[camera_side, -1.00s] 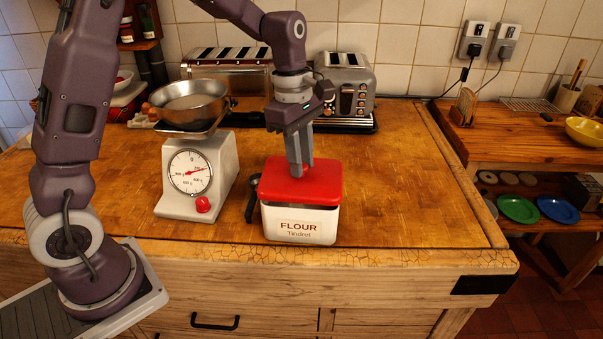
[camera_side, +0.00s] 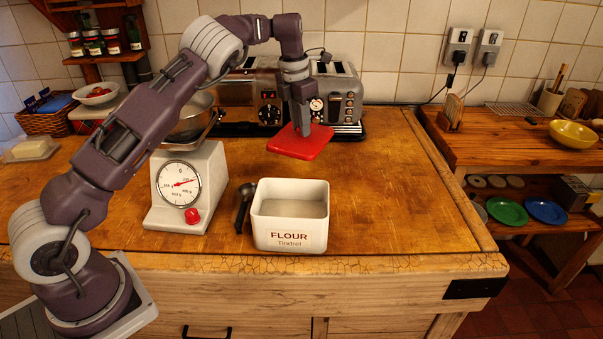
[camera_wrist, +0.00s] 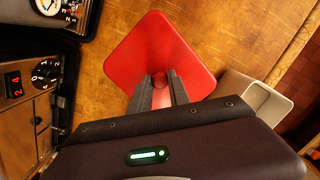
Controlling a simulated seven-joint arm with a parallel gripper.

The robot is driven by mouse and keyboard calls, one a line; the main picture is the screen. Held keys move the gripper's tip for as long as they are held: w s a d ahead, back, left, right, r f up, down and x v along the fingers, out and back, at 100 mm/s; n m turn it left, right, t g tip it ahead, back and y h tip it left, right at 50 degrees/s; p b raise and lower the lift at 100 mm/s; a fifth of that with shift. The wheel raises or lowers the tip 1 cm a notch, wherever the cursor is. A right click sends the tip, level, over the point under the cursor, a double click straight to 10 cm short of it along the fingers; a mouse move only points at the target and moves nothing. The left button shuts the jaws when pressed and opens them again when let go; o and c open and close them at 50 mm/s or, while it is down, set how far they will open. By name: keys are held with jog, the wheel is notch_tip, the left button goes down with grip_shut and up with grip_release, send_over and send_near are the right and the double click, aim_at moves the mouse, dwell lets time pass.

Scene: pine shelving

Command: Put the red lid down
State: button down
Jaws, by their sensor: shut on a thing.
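The red lid (camera_side: 290,143) is a flat square plate, held by my gripper (camera_side: 304,130) above or at the worktop behind the flour tin; I cannot tell whether it touches the wood. In the wrist view the lid (camera_wrist: 150,45) spreads out beyond my fingers (camera_wrist: 159,86), which are shut on its small knob. The white flour tin (camera_side: 289,233) stands open near the front of the worktop, with pale contents inside. A corner of the tin (camera_wrist: 241,100) also shows in the wrist view, to the right of the lid.
A white scale (camera_side: 187,190) with a metal bowl stands left of the tin, and a dark scoop (camera_side: 244,205) lies between them. Toasters (camera_side: 338,95) stand at the back, close behind the lid. The wooden worktop (camera_side: 390,190) is clear to the right.

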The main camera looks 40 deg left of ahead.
jog(key=shift+n, duration=0.3)
jog(key=f, duration=1)
jog(key=shift+w+a+f, duration=0.15)
jog(key=shift+w+f, duration=0.1)
jog(key=shift+f, duration=0.15)
jog(key=c, duration=1.2)
grip_release()
jog(key=shift+c, duration=0.2)
